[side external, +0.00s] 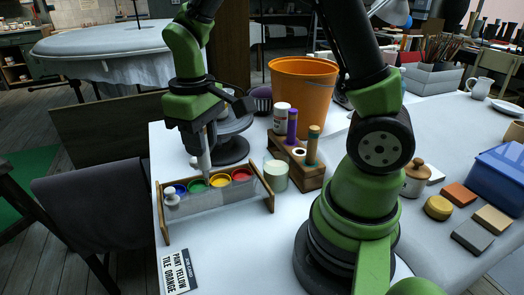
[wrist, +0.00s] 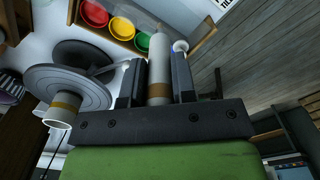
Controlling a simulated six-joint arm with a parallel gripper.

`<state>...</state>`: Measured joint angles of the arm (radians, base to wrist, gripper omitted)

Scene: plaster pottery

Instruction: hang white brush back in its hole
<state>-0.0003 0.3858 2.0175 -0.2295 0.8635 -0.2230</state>
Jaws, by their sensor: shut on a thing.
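My gripper (side external: 203,134) is shut on the white brush (side external: 204,161) and holds it upright, tip down, over the paint rack. In the wrist view the white brush (wrist: 159,62), with a tan band, sits between my two fingers (wrist: 157,82). Its lower end is near the green and yellow pots; I cannot tell whether it touches paint. The wooden brush stand (side external: 310,178) is to the right, holding a purple brush (side external: 292,124) and an orange and teal one (side external: 312,146). A white ring (side external: 299,152) shows on the stand, possibly an empty hole.
The paint rack (side external: 268,189) holds blue (side external: 180,189), green (side external: 198,186), yellow and red (side external: 241,175) pots. A glass jar (side external: 276,175) stands between rack and stand. An orange bucket (side external: 302,88) is behind. A grey wheel (side external: 231,150) stands behind my gripper. A card (side external: 175,272) lies in front.

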